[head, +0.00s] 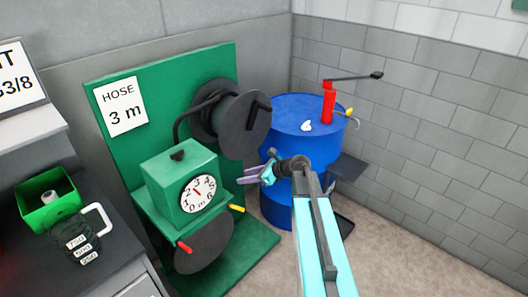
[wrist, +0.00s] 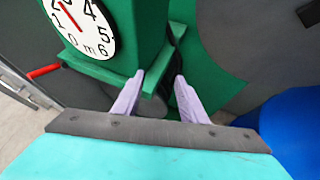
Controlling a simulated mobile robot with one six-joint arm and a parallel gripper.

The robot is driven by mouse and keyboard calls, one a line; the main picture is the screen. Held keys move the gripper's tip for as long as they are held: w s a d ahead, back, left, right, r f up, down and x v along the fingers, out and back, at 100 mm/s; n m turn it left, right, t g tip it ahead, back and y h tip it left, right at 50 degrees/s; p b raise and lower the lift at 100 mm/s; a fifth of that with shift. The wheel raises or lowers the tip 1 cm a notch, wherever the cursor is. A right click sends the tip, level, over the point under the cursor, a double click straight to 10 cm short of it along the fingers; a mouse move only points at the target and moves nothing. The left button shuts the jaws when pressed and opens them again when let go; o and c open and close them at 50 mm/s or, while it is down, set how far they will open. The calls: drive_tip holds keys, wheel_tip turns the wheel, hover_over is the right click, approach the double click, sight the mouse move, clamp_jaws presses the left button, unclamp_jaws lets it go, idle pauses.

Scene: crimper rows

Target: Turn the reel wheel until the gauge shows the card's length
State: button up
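A white card (head: 121,106) reading "HOSE 3 m" is on the green upright board. The round gauge (head: 198,193) sits on the green box; its red needle points up-left, near the 2. The gauge also shows in the wrist view (wrist: 82,28). A dark disc (head: 205,245) below the box carries a red knob (head: 185,247) and a yellow knob (head: 237,208). A dark reel drum (head: 246,120) with hose is above right. My gripper (head: 247,177) is right of the box, apart from both knobs. Its pale fingers (wrist: 158,92) are spread with nothing visible between them.
A blue barrel (head: 280,185) with a red hand pump (head: 328,103) stands behind my arm. At left, a dark counter holds a green box (head: 47,205) and a dark jug (head: 78,240). Floor (head: 405,245) at right is clear.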

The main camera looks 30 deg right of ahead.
drive_tip(key=s+a+f+n+g+h+b, duration=0.15)
drive_tip(key=s+a+f+n+g, duration=0.25)
drive_tip(key=s+a+f+n, duration=0.45)
drive_tip(key=s+a+f+n+g+h, duration=0.35)
drive_tip(key=s+a+f+n, duration=0.25)
drive_tip(key=s+f+n, duration=0.4)
drive_tip(key=s+f+n+g+h+b, duration=0.1)
drive_tip(key=s+f+n+g+b, duration=0.2)
drive_tip(key=s+f, duration=0.8)
drive_tip(key=s+f+n+g+h+b, duration=0.1)
drive_tip(key=s+f+n+g+b, duration=0.2)
drive_tip(key=s+f+n, duration=0.4)
drive_tip(key=s+f+g, duration=0.1)
drive_tip(key=s+f, duration=0.4)
drive_tip(key=s, duration=0.5)
drive_tip(key=shift+s+f+h, duration=0.15)
drive_tip(key=shift+h, duration=0.25)
drive_tip(key=shift+c, duration=1)
